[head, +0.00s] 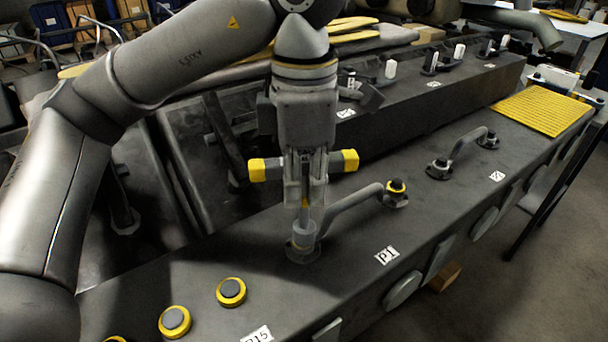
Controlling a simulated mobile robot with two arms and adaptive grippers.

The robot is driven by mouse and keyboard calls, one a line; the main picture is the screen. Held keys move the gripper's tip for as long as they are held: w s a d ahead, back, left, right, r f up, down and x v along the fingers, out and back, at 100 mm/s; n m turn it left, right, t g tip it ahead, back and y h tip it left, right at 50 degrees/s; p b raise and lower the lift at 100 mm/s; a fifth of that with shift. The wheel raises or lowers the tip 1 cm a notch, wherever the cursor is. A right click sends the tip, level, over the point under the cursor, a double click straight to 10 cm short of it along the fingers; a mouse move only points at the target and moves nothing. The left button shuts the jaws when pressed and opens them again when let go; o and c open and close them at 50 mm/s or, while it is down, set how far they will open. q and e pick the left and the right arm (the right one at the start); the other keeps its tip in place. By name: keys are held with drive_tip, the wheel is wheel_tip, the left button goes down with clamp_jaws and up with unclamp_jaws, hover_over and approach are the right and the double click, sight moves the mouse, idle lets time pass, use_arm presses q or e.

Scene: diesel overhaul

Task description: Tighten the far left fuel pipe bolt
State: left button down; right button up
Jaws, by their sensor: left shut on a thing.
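A bent grey fuel pipe (350,200) stands on the dark engine block (420,222). My left gripper (305,190) points straight down above that end, shut on a slim grey socket-like tool (304,232). The tool's lower end is at the flange; I cannot tell how fully it sits on the bolt. My right gripper is not in view.
A second pipe (468,146) stands farther right, before a yellow grid mat (543,110). Yellow-ringed caps (231,292) sit at the front left. A P1 label (387,255) lies near the block's edge. A dark raised housing (440,95) runs behind.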

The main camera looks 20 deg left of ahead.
sight(304, 158)
use_arm(q)
drive_tip(key=m+p, duration=0.1)
drive_tip(key=m, duration=1)
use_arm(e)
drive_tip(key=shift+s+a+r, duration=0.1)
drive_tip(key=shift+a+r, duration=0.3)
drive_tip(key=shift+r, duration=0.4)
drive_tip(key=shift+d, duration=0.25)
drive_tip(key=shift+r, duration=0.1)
use_arm(q)
drive_tip(key=shift+r+p, duration=1.65)
drive_tip(key=shift+r, duration=0.1)
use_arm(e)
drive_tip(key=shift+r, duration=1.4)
